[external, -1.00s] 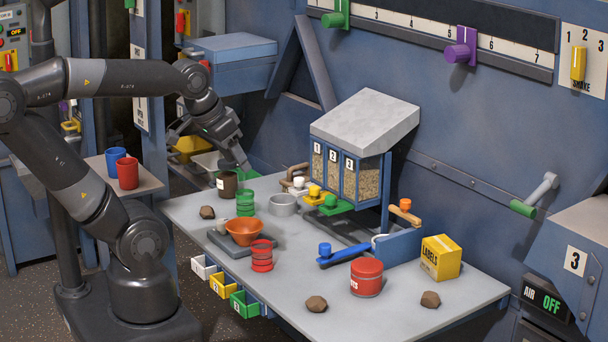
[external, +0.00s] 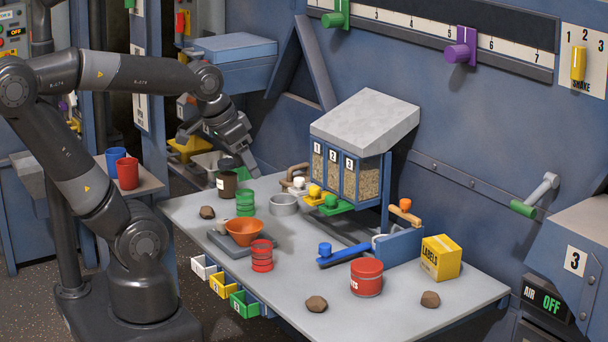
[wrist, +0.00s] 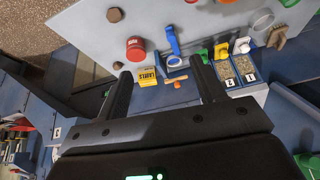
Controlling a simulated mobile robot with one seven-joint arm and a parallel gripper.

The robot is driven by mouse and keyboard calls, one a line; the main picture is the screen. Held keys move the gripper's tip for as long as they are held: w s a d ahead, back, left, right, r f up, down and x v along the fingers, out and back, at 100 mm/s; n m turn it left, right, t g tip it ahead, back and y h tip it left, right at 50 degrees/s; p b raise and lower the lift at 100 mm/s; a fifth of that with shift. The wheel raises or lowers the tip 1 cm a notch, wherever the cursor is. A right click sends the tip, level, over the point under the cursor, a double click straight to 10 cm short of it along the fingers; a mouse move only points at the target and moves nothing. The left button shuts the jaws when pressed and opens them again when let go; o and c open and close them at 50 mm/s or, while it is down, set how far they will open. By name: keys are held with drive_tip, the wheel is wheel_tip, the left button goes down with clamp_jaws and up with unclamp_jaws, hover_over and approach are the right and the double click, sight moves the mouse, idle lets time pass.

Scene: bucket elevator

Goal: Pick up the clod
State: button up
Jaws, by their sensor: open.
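Three brown lumps that look like clods lie on the grey table. One clod (external: 207,212) is at the left by the scale, one clod (external: 316,304) at the front edge, and one clod (external: 430,299) at the front right. A brown lump (wrist: 114,14) also shows at the top of the wrist view, near the red tin. My gripper (external: 220,157) is open above the table's back left corner, near the dark labelled jar (external: 227,185). In the wrist view my gripper (wrist: 161,66) has spread fingers with nothing between them. It is apart from all the clods.
An orange bowl (external: 244,229) on a scale, green rings (external: 245,203) and red rings (external: 262,257) stand at the left. A grain hopper (external: 364,122) stands at the back. A red tin (external: 366,279) and a yellow box (external: 440,257) stand at the right.

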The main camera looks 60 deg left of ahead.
drive_tip(key=w+d+f+m+g, duration=0.3)
drive_tip(key=w+d+f+m, duration=0.25)
drive_tip(key=w+f, duration=0.2)
drive_tip(key=m+g, duration=0.2)
drive_tip(key=m, duration=0.3)
hover_over(317, 299)
drive_tip(key=shift+n, duration=0.25)
drive_tip(key=f, duration=1.7)
drive_tip(key=shift+s+a, duration=0.2)
drive_tip(key=shift+w+d+f, duration=0.1)
drive_tip(key=shift+f, duration=1.2)
drive_tip(key=shift+w+d+f, duration=0.1)
drive_tip(key=shift+f, duration=1.15)
drive_tip(key=c, duration=1.1)
